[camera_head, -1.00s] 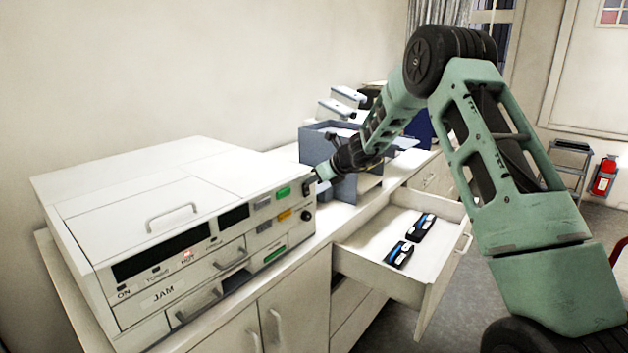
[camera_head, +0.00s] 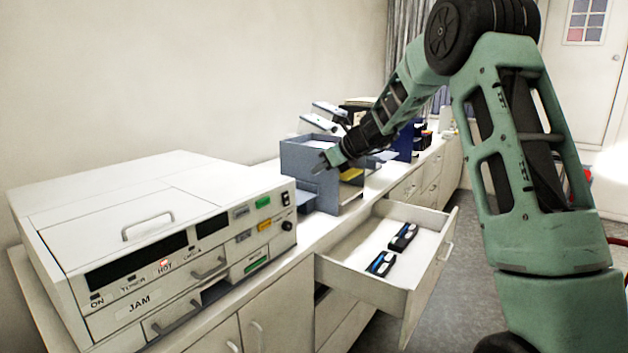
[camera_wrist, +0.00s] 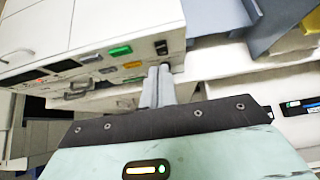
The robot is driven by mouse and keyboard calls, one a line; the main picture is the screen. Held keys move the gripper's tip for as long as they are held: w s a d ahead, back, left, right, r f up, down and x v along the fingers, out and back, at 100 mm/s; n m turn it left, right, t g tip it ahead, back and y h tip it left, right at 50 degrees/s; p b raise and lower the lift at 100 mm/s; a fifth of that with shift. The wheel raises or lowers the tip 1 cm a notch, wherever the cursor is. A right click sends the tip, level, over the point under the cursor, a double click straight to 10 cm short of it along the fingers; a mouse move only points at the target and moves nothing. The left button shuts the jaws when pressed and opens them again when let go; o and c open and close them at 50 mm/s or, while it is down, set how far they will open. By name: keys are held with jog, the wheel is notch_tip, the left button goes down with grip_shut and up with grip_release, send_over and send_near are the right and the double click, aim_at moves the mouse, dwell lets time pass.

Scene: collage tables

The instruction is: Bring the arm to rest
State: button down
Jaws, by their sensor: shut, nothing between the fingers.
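My green arm reaches in from the right in the head view. My gripper (camera_head: 321,167) hangs above the counter, in front of the blue-grey organizer and right of the white machine. In the wrist view my gripper (camera_wrist: 158,86) has its fingers together, with nothing between them. The fingers appear near the machine's right front corner there; I cannot tell the exact gap.
The white machine (camera_head: 105,207) stands on the counter at left. The blue-grey organizer (camera_head: 305,160) stands behind my gripper. An open drawer (camera_head: 385,288) juts out below, holding two dark cartridges (camera_head: 403,237). Open floor lies at right.

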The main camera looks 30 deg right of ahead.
jog(key=shift+s+r, duration=0.1)
jog(key=shift+r, duration=0.05)
dwell(0.5)
jog(key=s+a+f+n+g+y+b, duration=0.1)
jog(key=s+a+f+n+g+b, duration=0.15)
jog(key=s+a+n, duration=0.55)
jog(key=s+a+f+n+g+b, duration=0.1)
jog(key=s+a+f+n+g, duration=0.2)
jog(key=a, duration=0.9)
jog(key=s+a+f+n+g+y+b, duration=0.1)
jog(key=s+a+f+n+g+b, duration=0.15)
jog(key=s+a+n, duration=0.6)
jog(key=s+a+f+n+h+b, duration=0.1)
jog(key=s+a+f+n, duration=0.1)
jog(key=s+n, duration=0.4)
jog(key=s+a+f+n+g+h+b, duration=0.1)
jog(key=s+f+n, duration=0.4)
jog(key=s, duration=0.5)
jog(key=s+a+f+n+g+h+b, duration=0.1)
jog(key=s+a+f+n+h, duration=0.2)
jog(key=s+n, duration=0.6)
jog(key=shift+f+b, duration=0.4)
jog(key=shift+f, duration=0.05)
jog(key=shift+w, duration=0.1)
